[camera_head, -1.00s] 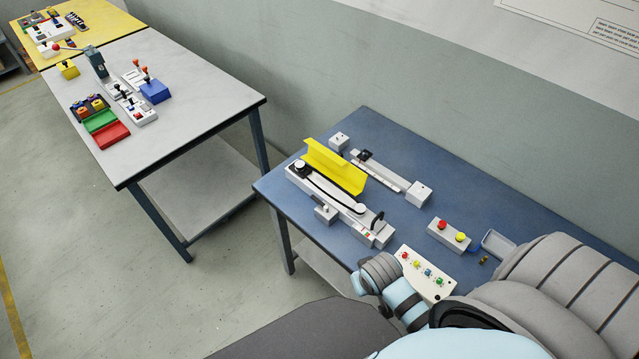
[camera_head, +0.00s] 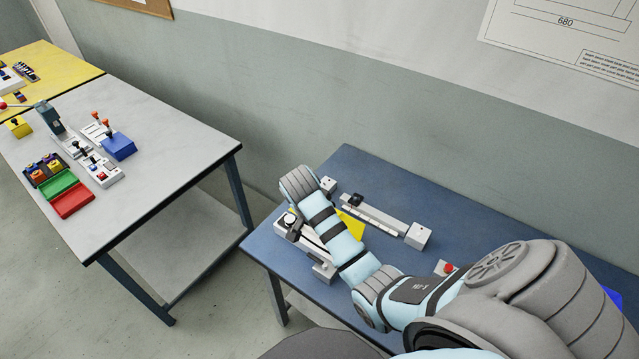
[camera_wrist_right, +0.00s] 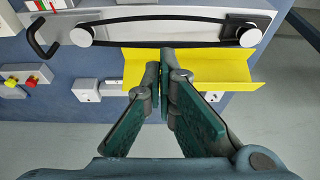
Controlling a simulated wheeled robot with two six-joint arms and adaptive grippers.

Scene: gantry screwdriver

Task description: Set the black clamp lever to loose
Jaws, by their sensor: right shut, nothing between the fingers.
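I cannot tell for sure which part is the clamp lever. A black part (camera_head: 355,200) sits near the left end of the grey rail (camera_head: 385,216) on the blue table in the head view. A black bent handle (camera_wrist_right: 42,38) stands at the left end of the belt unit (camera_wrist_right: 180,24) in the right wrist view. My right gripper (camera_wrist_right: 164,72) is shut and empty, its fingertips over the yellow cover (camera_wrist_right: 205,68), apart from the handle. In the head view my right arm hides much of the belt unit and my gripper does not show. My left gripper is out of view.
The yellow cover stands alongside the belt unit. Grey blocks (camera_wrist_right: 86,90) and a box with red and yellow buttons (camera_wrist_right: 22,86) lie beyond it. A grey table (camera_head: 170,150) with other devices stands at left. The blue table's back right (camera_head: 470,225) is clear.

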